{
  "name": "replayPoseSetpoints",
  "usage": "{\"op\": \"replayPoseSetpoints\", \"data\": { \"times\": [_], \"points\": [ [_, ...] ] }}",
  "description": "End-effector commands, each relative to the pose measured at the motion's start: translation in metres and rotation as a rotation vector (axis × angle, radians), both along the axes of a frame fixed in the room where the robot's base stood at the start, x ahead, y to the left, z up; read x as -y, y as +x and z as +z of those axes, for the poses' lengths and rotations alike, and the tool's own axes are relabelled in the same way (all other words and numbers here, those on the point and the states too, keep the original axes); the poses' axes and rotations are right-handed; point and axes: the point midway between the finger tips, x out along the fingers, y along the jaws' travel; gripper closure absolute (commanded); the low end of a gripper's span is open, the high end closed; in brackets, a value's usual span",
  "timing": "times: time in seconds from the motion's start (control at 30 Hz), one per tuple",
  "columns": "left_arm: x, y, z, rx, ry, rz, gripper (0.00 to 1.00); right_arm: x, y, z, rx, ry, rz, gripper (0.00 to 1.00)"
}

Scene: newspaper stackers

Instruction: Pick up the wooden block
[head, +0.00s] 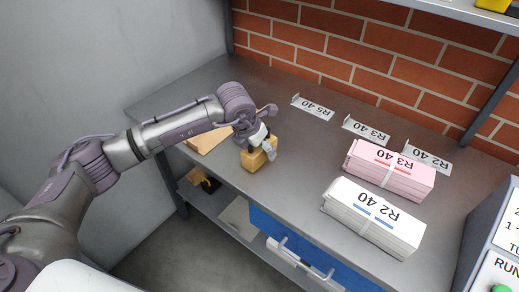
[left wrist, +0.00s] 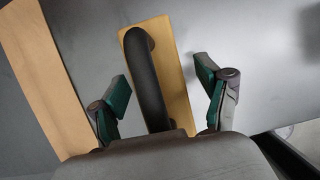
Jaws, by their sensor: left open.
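The wooden block (head: 253,161) stands on the grey bench near its front edge in the head view. In the left wrist view the block (left wrist: 184,82) has a black curved handle (left wrist: 150,75) on its top. My left gripper (head: 263,146) is right above the block, partly hiding it. In the left wrist view my left gripper (left wrist: 163,82) is open, with one finger on each side of the block and handle. A gap shows between the fingers and the handle. My right gripper is not in view.
A flat wooden board (head: 208,139) lies left of the block; it also shows in the left wrist view (left wrist: 38,75). Pink (head: 388,170) and white (head: 373,217) paper stacks stand to the right. Label holders line the back by the brick wall. The bench middle is clear.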

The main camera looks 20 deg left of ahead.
Motion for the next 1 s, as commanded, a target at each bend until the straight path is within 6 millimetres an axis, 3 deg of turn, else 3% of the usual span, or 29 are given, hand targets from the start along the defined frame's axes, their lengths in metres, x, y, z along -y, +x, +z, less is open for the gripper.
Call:
{"op": "replayPoseSetpoints", "data": {
  "times": [0.07,0.5,0.83,1.0],
  "points": [
    [0.000,0.000,0.000,0.000,0.000,0.000,0.26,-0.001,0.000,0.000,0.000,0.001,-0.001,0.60],
    [0.000,0.000,0.001,0.000,0.000,0.000,0.99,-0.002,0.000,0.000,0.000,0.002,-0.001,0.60],
    [0.000,0.000,0.005,0.002,0.000,0.000,0.99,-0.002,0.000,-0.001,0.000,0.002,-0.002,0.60],
    [0.000,0.001,0.020,0.005,-0.002,0.000,0.99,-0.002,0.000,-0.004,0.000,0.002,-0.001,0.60]
  ]
}}
